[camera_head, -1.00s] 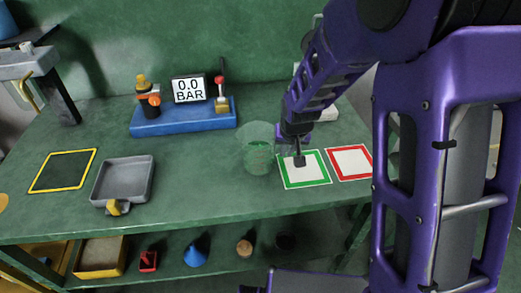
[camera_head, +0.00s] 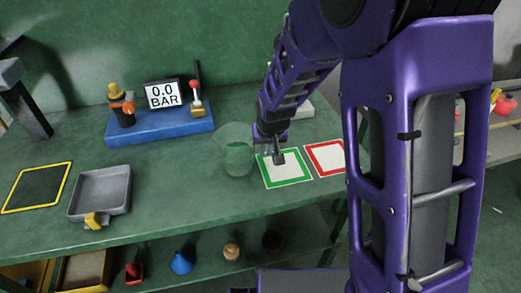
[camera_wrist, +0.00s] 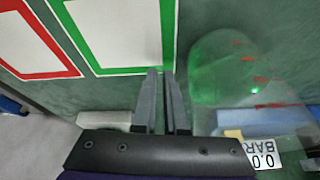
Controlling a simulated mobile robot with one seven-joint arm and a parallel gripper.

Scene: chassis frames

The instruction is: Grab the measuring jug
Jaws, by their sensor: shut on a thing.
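The measuring jug (camera_head: 237,152) is clear and greenish, with a wide rim. It appears upright on the green bench, just left of the green-framed white square. In the wrist view the jug (camera_wrist: 240,85) shows red marks on its wall and fills the right side. My gripper (camera_head: 279,159) points down at the jug's right side. In the wrist view its two fingers (camera_wrist: 163,78) are close together with a thin gap, shut on the jug's side part, probably the handle. The clear material makes the held part hard to see.
Green-framed (camera_head: 286,181) and red-framed (camera_head: 327,167) squares lie right of the jug. A blue base (camera_head: 160,124) with a 0.0 BAR display (camera_head: 163,95) stands behind left. A grey tray (camera_head: 112,207) and yellow-framed dark square (camera_head: 36,187) lie left. Bench between tray and jug is clear.

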